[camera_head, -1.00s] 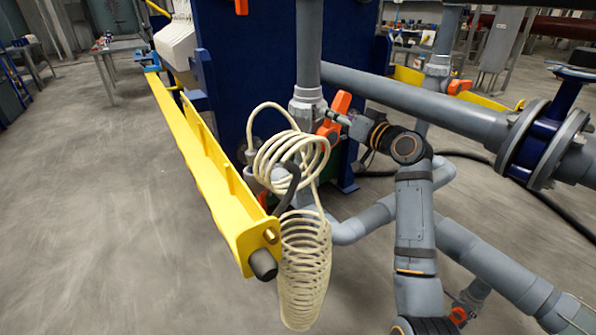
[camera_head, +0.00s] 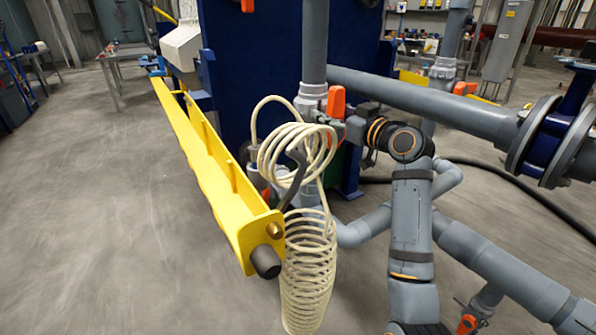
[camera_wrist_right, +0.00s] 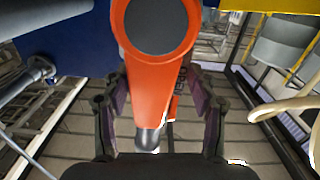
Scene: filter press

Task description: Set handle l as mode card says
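An orange valve handle (camera_head: 336,103) stands about upright on the grey vertical pipe at the blue press. Its lower part is partly hidden by my right gripper (camera_head: 345,124). In the right wrist view the orange handle (camera_wrist_right: 160,60) lies between the two dark fingers of my right gripper (camera_wrist_right: 160,115). The fingers look spread, with gaps on both sides of the handle. No mode card can be made out. My left gripper is not in view.
A cream coiled hose (camera_head: 308,262) hangs left of my right arm. A yellow beam (camera_head: 203,160) runs along the left. A thick grey pipe (camera_head: 425,102) passes behind my right wrist. More grey pipes (camera_head: 500,268) lie at lower right. The floor at left is open.

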